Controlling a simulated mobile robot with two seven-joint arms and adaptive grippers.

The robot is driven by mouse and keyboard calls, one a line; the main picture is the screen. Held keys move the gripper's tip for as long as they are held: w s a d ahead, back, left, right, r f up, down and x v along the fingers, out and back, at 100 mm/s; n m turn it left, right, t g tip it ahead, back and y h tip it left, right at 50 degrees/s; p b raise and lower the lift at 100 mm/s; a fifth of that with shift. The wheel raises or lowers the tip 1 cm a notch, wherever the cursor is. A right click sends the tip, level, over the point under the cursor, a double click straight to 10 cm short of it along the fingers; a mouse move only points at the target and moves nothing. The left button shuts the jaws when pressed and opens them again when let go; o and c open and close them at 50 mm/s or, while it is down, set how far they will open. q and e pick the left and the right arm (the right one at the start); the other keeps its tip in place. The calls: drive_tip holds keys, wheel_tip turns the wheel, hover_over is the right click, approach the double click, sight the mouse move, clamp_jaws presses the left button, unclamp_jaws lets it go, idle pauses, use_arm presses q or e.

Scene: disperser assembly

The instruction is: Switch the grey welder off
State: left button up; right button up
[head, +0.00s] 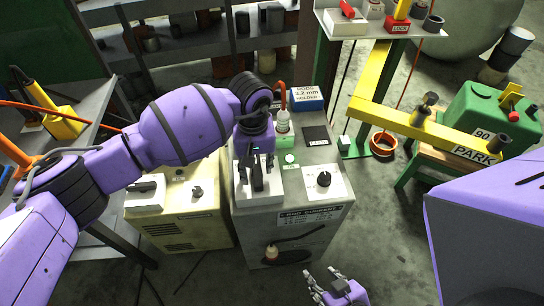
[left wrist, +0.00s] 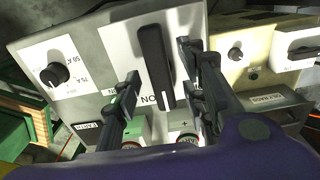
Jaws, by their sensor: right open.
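The grey welder (head: 300,235) stands in the middle of the head view. Its black switch lever (left wrist: 155,65) sits on a white plate (left wrist: 120,60), with an ON marking partly covered by the lever. My left gripper (head: 257,165) reaches down over this plate from above. In the left wrist view, its fingers (left wrist: 165,75) are spread apart, one on each side of the lever, with visible gaps; whether either touches it is unclear. My right gripper (head: 323,279) is open and empty, low in front of the welder.
A cream welder (head: 180,215) with its own white switch plate stands directly left. A yellow beam (head: 400,122) and green tank (head: 490,115) stand right.

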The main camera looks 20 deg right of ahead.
use_arm(q)
drive_tip(key=shift+f, duration=0.2)
drive_tip(key=shift+c, duration=0.4)
clamp_jaws()
